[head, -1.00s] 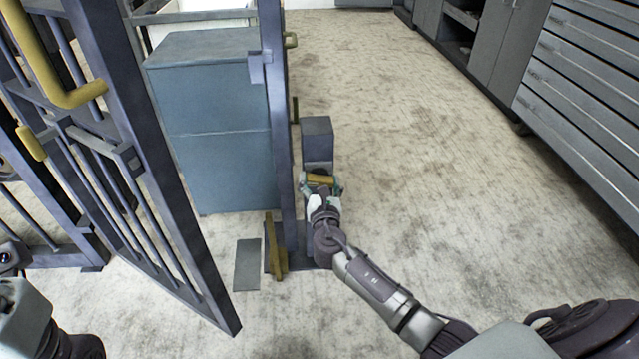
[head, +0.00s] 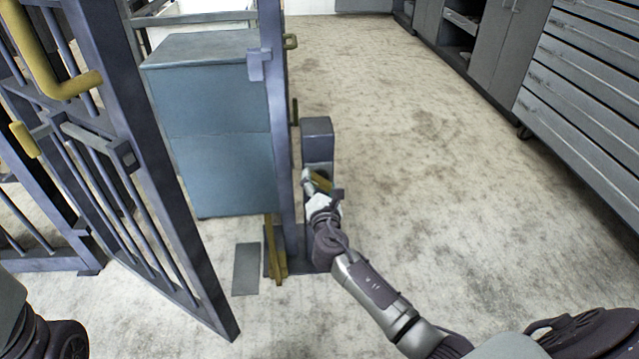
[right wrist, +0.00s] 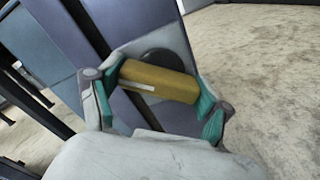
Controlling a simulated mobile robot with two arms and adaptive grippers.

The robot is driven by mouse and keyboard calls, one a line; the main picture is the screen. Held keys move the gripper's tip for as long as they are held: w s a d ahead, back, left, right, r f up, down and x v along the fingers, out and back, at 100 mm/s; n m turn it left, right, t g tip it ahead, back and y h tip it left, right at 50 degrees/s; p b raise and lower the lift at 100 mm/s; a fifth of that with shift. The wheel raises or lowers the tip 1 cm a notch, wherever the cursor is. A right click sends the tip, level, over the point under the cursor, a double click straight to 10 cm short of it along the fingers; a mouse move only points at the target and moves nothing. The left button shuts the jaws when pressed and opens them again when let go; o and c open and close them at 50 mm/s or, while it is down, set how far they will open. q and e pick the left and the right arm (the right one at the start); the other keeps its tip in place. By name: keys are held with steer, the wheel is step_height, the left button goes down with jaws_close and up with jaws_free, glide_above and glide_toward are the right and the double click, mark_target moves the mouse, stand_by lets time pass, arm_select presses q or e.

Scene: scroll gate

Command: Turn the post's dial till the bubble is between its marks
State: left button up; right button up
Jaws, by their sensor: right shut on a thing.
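The post (head: 317,130) is a short grey block-like upright beside the gate frame. Its dial has a yellow bar handle (right wrist: 160,82) in front of a dark round disc (right wrist: 164,58). My right gripper (head: 322,186) is shut on this bar. In the right wrist view its teal-padded fingers (right wrist: 158,88) sit at the bar's two ends. The bar slopes down to the right in the head view. A pale strip shows on the bar's face. I cannot make out a bubble or its marks. My left gripper is outside the view.
A barred gate leaf (head: 150,190) stands at the left with yellow handles. A blue-grey cabinet (head: 215,130) is behind the gate frame (head: 275,110). A flat grey plate (head: 246,268) lies on the floor. Drawer units (head: 580,90) line the right; the floor between is clear.

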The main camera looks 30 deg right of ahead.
steer(key=o, duration=1.1)
steer(key=v, duration=1.2)
